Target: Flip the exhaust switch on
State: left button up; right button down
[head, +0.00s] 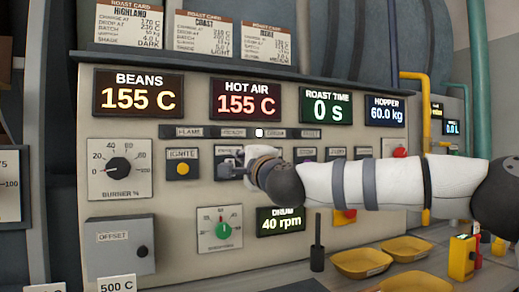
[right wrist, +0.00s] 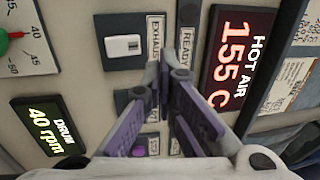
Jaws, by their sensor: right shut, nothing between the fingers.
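The exhaust switch (right wrist: 124,45) is a white block on a dark plate in the right wrist view. The EXHAUST label (right wrist: 155,38) runs along one side of it. In the head view the label and plate (head: 224,153) are partly hidden by my right gripper (head: 232,173). My right gripper also shows in the wrist view (right wrist: 166,80), shut and empty, its purple-padded fingers pointing at the panel. Its tips lie beside the switch, toward the bottom of the wrist picture, and look apart from it. Contact with the panel cannot be told. My left gripper is not in view.
The ignite button (head: 182,169) and burner dial (head: 119,169) are left of the gripper. The hot air display (head: 246,100) is above, the drum display (head: 281,218) and green dial (head: 222,230) below. Yellow trays (head: 362,263) and a dark upright handle (head: 317,245) stand on the ledge.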

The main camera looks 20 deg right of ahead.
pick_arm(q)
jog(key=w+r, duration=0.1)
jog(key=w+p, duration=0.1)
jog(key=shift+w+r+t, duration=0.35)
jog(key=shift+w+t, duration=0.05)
pick_arm(e)
jog(key=s+r, duration=0.1)
jog(key=s, duration=0.6)
jog(key=shift+s+d, duration=0.2)
jog(key=shift+r, duration=0.1)
